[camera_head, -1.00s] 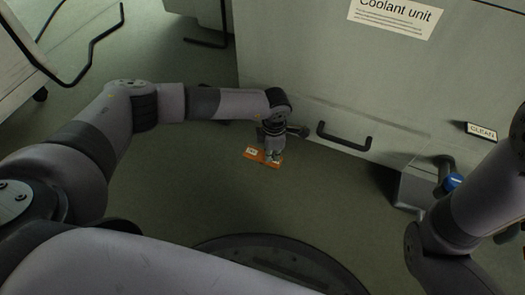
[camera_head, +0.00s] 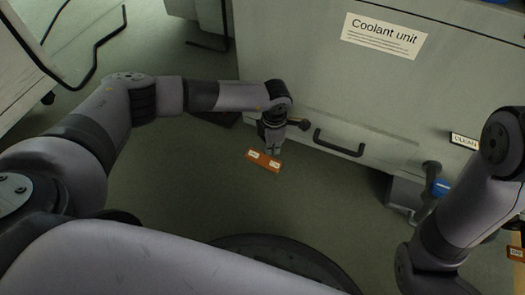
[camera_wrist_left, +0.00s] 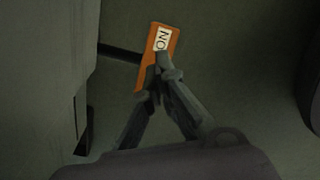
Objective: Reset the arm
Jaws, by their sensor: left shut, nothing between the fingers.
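My left gripper (camera_head: 272,150) hangs at the end of my left arm, in front of the coolant unit, pointing down. In the left wrist view its fingers (camera_wrist_left: 160,62) are shut with nothing between them. An orange tag (camera_head: 263,161) with white labels is below the fingertips; it also shows in the left wrist view (camera_wrist_left: 171,45), partly hidden by the fingers.
The large grey coolant unit (camera_head: 300,60) with a black handle (camera_head: 338,146) stands close behind my left gripper. A "CLEAN" sign (camera_head: 465,141) is on its right. A grey box with a blue part (camera_head: 440,187) is near my right arm. The floor in the middle is clear.

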